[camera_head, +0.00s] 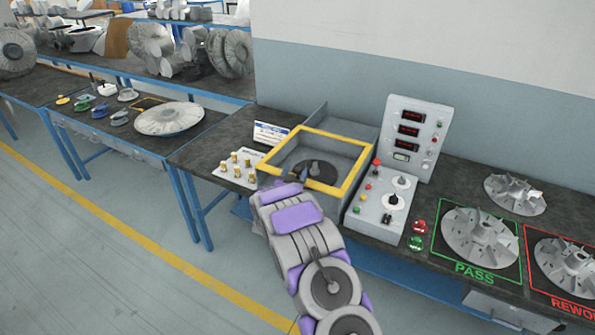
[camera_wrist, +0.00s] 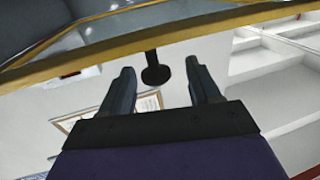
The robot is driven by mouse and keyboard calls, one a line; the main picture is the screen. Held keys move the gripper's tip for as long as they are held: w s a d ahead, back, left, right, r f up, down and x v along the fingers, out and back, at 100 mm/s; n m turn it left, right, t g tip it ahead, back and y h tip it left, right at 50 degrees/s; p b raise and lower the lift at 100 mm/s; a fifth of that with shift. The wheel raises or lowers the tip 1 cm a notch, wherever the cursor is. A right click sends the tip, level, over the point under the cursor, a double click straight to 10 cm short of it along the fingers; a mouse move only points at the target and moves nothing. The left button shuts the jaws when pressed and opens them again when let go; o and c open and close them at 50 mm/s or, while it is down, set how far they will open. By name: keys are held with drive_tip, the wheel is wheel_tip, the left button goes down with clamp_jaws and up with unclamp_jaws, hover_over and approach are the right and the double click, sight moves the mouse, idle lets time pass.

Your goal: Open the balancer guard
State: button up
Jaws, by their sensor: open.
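The balancer guard (camera_head: 346,141) is a square cover with a yellow frame on the bench, and a dark round part shows inside the frame. It looks closed, lying about flat. My gripper (camera_head: 303,174) is at the frame's front left, its dark fingers overlapping the frame in the head view. In the wrist view my gripper (camera_wrist: 160,68) has its two fingers spread, with nothing held between them. The yellow frame edge (camera_wrist: 210,38) crosses above the fingertips there. A black knob-like part (camera_wrist: 155,74) shows between the fingers; I cannot tell whether they touch it.
A control box (camera_head: 385,203) and a display panel (camera_head: 413,135) stand right of the guard. Brass-coloured weights (camera_head: 238,168) and a small sign (camera_head: 270,134) are on its left. Finned rotors lie on the PASS mat (camera_head: 437,255) and REWORK mat (camera_head: 540,300).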

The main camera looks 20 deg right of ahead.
sight(299, 168)
drive_tip(key=shift+s+d+x, duration=0.1)
drive_tip(key=shift+x, duration=0.75)
drive_tip(key=shift+s+d+x, duration=0.1)
drive_tip(key=shift+d+x, duration=0.05)
drive_tip(key=shift+x, duration=0.75)
drive_tip(key=shift+a+f, duration=0.1)
drive_tip(key=shift+a, duration=0.05)
drive_tip(key=c, duration=0.3)
clamp_jaws()
